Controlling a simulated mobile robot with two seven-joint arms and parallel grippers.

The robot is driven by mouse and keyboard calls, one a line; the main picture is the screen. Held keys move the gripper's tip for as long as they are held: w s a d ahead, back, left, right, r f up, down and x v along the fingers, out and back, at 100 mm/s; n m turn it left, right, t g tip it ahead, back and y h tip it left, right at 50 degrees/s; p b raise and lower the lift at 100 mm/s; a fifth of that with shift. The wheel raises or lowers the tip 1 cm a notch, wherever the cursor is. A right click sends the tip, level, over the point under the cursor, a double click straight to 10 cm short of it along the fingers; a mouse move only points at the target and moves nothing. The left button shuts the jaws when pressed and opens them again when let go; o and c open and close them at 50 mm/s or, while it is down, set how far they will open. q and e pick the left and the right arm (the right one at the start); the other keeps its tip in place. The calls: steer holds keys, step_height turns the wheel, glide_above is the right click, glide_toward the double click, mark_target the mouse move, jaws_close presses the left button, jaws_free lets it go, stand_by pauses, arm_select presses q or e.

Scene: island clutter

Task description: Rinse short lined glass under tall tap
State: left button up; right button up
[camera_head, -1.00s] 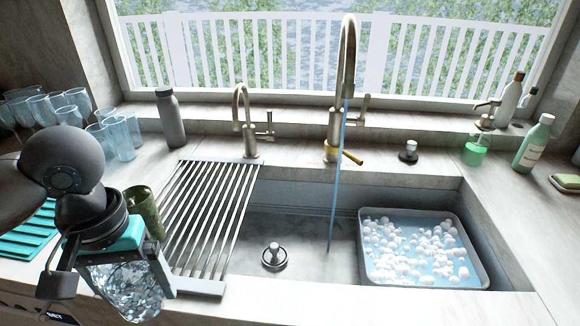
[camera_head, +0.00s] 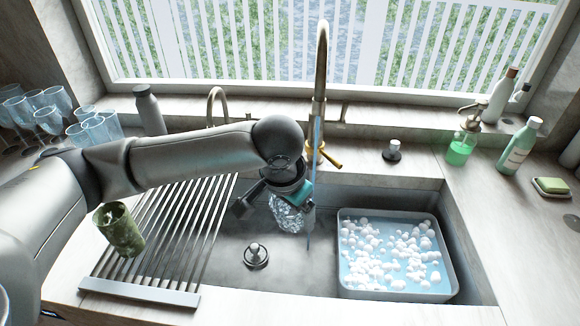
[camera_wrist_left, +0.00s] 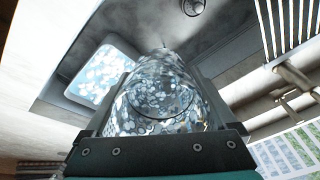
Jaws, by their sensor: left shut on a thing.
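My left gripper (camera_head: 292,198) is shut on the short lined glass (camera_head: 289,214), a clear patterned tumbler, and holds it over the sink. In the left wrist view the glass (camera_wrist_left: 160,90) sits between the two fingers of my gripper (camera_wrist_left: 155,115), filling the middle of the view. The tall tap (camera_head: 320,80) stands behind the sink with its yellow handle at the base. A thin blue water stream (camera_head: 310,236) falls from it right beside the glass; I cannot tell whether it enters the glass. My right gripper is not in view.
A drying rack (camera_head: 170,235) spans the sink's left side, with a dark green glass (camera_head: 119,230) near its left edge. A suds-filled basin (camera_head: 447,280) is in the sink's right part. A drain plug (camera_head: 256,256) is on the sink floor. Bottles (camera_head: 520,147) stand at right.

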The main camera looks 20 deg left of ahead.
arm_select(q)
steer(key=w+a+m+p, duration=0.1)
steer(key=p, duration=0.1)
steer(key=w+a+r+m+t+h+p, duration=0.1)
steer(key=p, duration=0.1)
steer(key=shift+w+a+r+m+t, duration=0.15)
steer(key=shift+w+a+m+t, duration=0.15)
steer(key=shift+w+m, duration=0.1)
steer(key=shift+w+a+m+t+h+p, duration=0.4)
steer(key=shift+w+m+h+p, duration=0.1)
steer(key=shift+m+p, duration=0.1)
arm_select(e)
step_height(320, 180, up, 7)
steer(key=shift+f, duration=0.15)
arm_select(q)
steer(key=w+d, duration=0.3)
steer(key=w, duration=0.6)
steer(key=shift+w, duration=0.2)
steer(key=shift+a+p, duration=0.5)
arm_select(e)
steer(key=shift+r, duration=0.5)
